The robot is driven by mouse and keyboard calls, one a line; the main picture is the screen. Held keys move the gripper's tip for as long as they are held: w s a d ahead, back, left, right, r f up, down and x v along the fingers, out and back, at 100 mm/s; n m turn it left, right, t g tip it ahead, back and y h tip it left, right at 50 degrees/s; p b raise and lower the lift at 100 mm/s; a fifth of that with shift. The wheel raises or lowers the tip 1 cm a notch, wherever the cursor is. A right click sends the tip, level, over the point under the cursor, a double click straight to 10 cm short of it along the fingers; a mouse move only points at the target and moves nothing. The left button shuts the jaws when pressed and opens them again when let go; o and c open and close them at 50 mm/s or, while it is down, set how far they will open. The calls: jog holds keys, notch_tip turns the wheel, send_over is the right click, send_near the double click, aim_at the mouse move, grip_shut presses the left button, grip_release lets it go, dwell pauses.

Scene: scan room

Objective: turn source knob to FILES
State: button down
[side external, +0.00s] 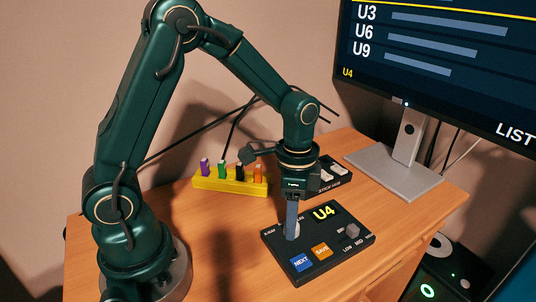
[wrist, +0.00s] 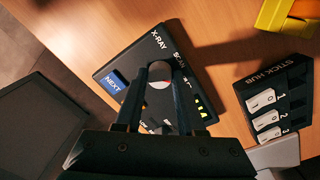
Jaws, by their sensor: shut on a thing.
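The control box (side external: 330,262) is a dark flat panel on the desk with a yellow-green "U4" display, blue NEXT and orange SAVE buttons. The source knob (wrist: 159,75) is a pale round knob near the X-RAY and SCAN labels in the wrist view. My gripper (wrist: 160,70) points down with its two fingers shut around the knob. In the side view my gripper (side external: 291,232) stands upright on the box's left part, hiding most of the knob and some labels. The FILES label is mostly hidden, and I cannot tell where the knob points.
A second grey knob (side external: 352,231) sits at the box's right, by LOW and MID. A yellow holder (side external: 231,182) carries several coloured sticks. A monitor (side external: 440,60) on a stand (side external: 395,172) is at right.

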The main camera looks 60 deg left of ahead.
dwell(0.3)
jog(key=c, duration=0.5)
grip_release()
jog(key=shift+a+r, duration=0.1)
jog(key=shift+r, duration=2.5)
jog(key=shift+w, duration=0.1)
